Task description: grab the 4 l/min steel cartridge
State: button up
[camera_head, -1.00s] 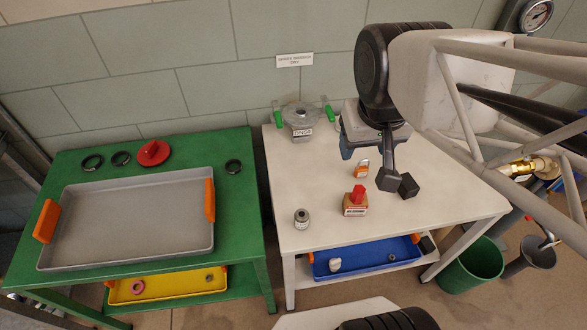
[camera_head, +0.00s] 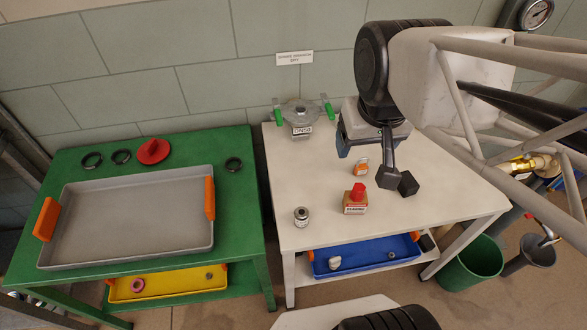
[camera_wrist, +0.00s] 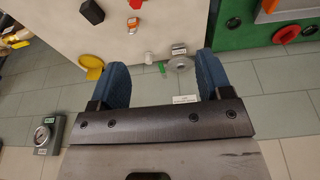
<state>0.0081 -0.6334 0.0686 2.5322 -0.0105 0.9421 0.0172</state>
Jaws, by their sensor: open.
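A small steel cylinder with a pale label (camera_head: 301,217) stands upright near the front left of the white table (camera_head: 290,180). It looks like the cartridge, but its label is too small to read. I cannot pick it out in the wrist view. My gripper (camera_head: 360,142) hangs over the back of the white table, behind and to the right of the cylinder, well apart from it. In the wrist view my gripper (camera_wrist: 162,78) has its blue fingers spread wide with nothing between them.
A clamped fitting (camera_head: 300,113) is at the back. A blue tray (camera_head: 365,258) lies below. The green table (camera_head: 110,145) holds a grey tray (camera_head: 130,220).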

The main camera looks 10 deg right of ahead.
jog(key=w+d+f+t, duration=0.25)
jog(key=w+f, duration=0.35)
jog(key=f, duration=0.3)
jog(key=n+t+y, duration=0.5)
jog(key=t, duration=0.2)
send_near(307, 220)
jog(key=w, duration=0.1)
jog(key=w+f, duration=0.1)
jog(key=w, duration=0.2)
jog(key=shift+w+a+f, duration=0.2)
jog(key=shift+w+a, duration=0.05)
jog(key=shift+w, duration=0.1)
jog(key=shift+s+a+f+y, duration=0.35)
jog(key=shift+s+y, duration=0.05)
jog(key=shift+s, duration=0.15)
jog(key=shift+w, duration=0.1)
jog(key=shift+x, duration=1.25)
